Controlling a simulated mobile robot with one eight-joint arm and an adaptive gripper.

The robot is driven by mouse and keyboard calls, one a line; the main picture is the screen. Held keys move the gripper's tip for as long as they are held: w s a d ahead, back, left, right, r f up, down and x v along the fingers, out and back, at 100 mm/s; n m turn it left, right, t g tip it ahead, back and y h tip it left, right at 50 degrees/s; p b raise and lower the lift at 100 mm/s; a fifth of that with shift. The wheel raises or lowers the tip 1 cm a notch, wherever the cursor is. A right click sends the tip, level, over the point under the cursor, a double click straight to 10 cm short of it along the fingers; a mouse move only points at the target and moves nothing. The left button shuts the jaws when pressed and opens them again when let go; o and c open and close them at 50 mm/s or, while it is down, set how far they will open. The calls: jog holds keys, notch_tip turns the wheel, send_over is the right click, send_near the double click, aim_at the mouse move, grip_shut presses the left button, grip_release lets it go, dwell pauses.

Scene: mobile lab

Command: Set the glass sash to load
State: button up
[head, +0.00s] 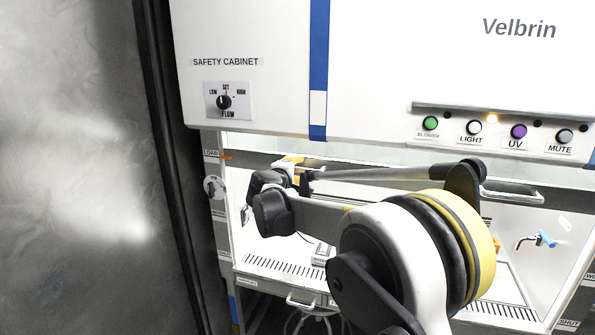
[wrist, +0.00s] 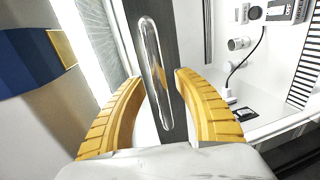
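The glass sash shows in the head view as a dark lower rail (head: 380,154) below the white cabinet hood. A pale handle (head: 514,190) sits at its right part. In the wrist view, a long clear, shiny handle (wrist: 150,60) stands on the dark sash rail (wrist: 128,14). My gripper (wrist: 158,77) has its yellow fingers spread, one on each side of this handle. The right fingertip looks slightly apart from it; contact on the left is unclear. In the head view my gripper is at the left part of the rail, mostly hidden behind my wrist.
A small label (head: 211,153) with an orange mark is on the left cabinet post. The hood carries a flow knob (head: 225,102) and several buttons, including green BLOWER (head: 430,123). Inside are a blue-handled tap (head: 545,239) and slotted work surface. A grey panel (head: 80,180) stands close at left.

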jog(key=v, duration=1.2)
